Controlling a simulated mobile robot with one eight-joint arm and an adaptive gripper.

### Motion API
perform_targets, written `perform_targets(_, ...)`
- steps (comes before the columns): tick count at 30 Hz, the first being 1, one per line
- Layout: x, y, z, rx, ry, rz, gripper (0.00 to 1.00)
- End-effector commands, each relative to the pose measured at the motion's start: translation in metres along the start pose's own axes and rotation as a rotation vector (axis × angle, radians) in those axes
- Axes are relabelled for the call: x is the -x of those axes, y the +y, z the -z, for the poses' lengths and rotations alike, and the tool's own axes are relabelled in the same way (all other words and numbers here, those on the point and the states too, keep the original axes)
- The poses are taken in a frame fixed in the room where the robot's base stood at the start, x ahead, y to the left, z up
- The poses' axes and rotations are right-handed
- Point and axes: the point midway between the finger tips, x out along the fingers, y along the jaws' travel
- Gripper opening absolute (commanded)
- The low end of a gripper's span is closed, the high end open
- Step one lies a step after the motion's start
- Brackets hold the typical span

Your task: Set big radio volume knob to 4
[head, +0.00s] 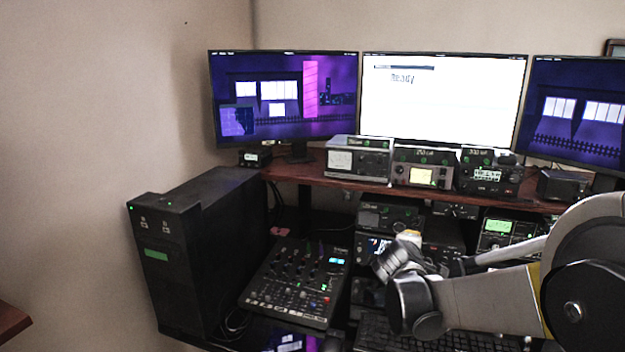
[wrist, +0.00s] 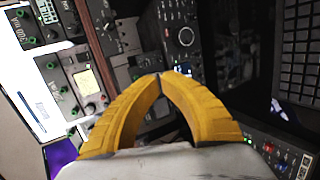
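Several radios stand in the rack, and I cannot tell for sure which is the big radio. One black radio (wrist: 178,25) in the wrist view has a large round knob (wrist: 186,37) just beyond my fingertips. A radio with a lit blue-white screen (head: 378,247) shows under the shelf in the head view, partly hidden by my arm. My gripper (wrist: 158,75) has its two yellow fingers brought together at the tips, with nothing visible held between them. The tips appear apart from the large knob. Knob numbers are too small to read.
Smaller radios (head: 421,174) line the wooden shelf (head: 312,172) below the monitors. A mixer (head: 296,284) and a black computer tower (head: 170,255) stand to the left. A keyboard (head: 455,340) lies below my arm. The rack around my gripper is crowded.

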Motion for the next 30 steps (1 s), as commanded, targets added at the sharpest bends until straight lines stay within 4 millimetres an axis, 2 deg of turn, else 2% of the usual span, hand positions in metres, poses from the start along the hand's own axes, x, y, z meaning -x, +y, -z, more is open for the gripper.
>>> perform_targets(1,-0.018,-0.003,0.011,0.068,0.001,-0.032,0.0)
perform_targets(3,-0.04,-0.007,0.025,0.17,-0.001,-0.079,0.0)
perform_targets(8,-0.085,-0.026,0.056,0.408,-0.01,-0.183,0.0)
perform_targets(11,-0.109,-0.045,0.075,0.557,-0.019,-0.247,0.0)
perform_targets(15,-0.138,-0.081,0.101,0.766,-0.038,-0.334,0.0)
perform_targets(18,-0.151,-0.107,0.114,0.896,-0.053,-0.386,0.0)
perform_targets(22,-0.16,-0.131,0.125,1.006,-0.067,-0.429,0.0)
perform_targets(25,-0.166,-0.137,0.129,1.042,-0.072,-0.443,0.0)
perform_targets(30,-0.182,-0.131,0.131,1.045,-0.073,-0.443,0.0)
